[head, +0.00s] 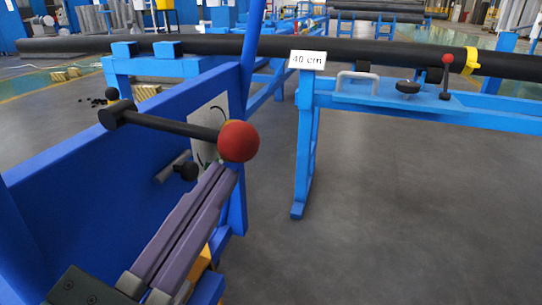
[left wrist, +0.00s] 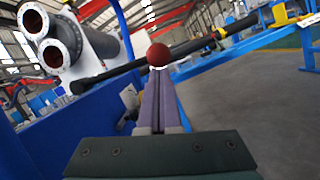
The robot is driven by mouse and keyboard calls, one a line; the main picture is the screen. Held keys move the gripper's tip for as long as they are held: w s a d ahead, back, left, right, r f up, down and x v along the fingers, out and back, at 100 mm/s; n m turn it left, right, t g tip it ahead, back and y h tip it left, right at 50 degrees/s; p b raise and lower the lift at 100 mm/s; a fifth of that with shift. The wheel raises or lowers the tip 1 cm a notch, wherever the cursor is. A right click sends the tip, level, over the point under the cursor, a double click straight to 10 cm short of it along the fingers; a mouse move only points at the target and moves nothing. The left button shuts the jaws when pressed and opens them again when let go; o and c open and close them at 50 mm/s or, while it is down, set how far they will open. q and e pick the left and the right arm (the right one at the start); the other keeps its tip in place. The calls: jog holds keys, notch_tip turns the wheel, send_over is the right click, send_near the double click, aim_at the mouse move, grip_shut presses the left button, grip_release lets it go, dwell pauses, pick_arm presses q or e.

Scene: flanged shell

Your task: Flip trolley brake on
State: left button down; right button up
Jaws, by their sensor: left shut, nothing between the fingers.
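A black lever (head: 170,126) with a red ball knob (head: 239,141) stands out from the near blue trolley panel (head: 80,190). Its pivot end is at the left and the bar slopes slightly down to the right. My left gripper (head: 228,178) has purple fingers, shut and empty, with the tips just below the red knob. In the left wrist view the knob (left wrist: 158,54) sits right beyond the fingertips (left wrist: 158,80). I cannot tell whether they touch. My right gripper is not in view.
A long black pipe (head: 270,45) crosses behind on blue supports. A blue stand (head: 400,101) with a "40 cm" sign (head: 308,60) and a smaller red-knobbed lever (head: 447,65) is at the right. A white plate (head: 209,125) is behind the lever. The grey floor at the right is clear.

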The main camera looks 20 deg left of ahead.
pick_arm(q)
jog(key=shift+d+r+n, duration=0.1)
jog(key=shift+r+n, duration=0.25)
jog(key=shift+n, duration=0.05)
pick_arm(e)
jog(key=shift+r, duration=0.1)
pick_arm(q)
jog(key=shift+r, duration=0.15)
pick_arm(e)
jog(key=shift+s, duration=0.1)
pick_arm(q)
jog(key=shift+d+r+n+y+p, duration=0.25)
jog(key=shift+r+n+y+p, duration=0.2)
jog(key=shift+r+n+y, duration=0.7)
jog(key=a+r+n+g+y+p, duration=0.1)
jog(key=a+r+n+y+p, duration=0.2)
jog(key=r+n, duration=0.7)
jog(key=shift+a+n+y, duration=0.65)
jog(key=shift+a+n, duration=0.1)
jog(key=shift+n, duration=1.3)
pick_arm(e)
jog(key=shift+a+r, duration=0.25)
jog(key=shift+r, duration=0.4)
jog(key=shift+a+r, duration=0.3)
jog(key=shift+r, duration=0.35)
jog(key=shift+a+r, duration=0.25)
jog(key=shift+r, duration=0.4)
pick_arm(q)
jog(key=shift+r, duration=0.1)
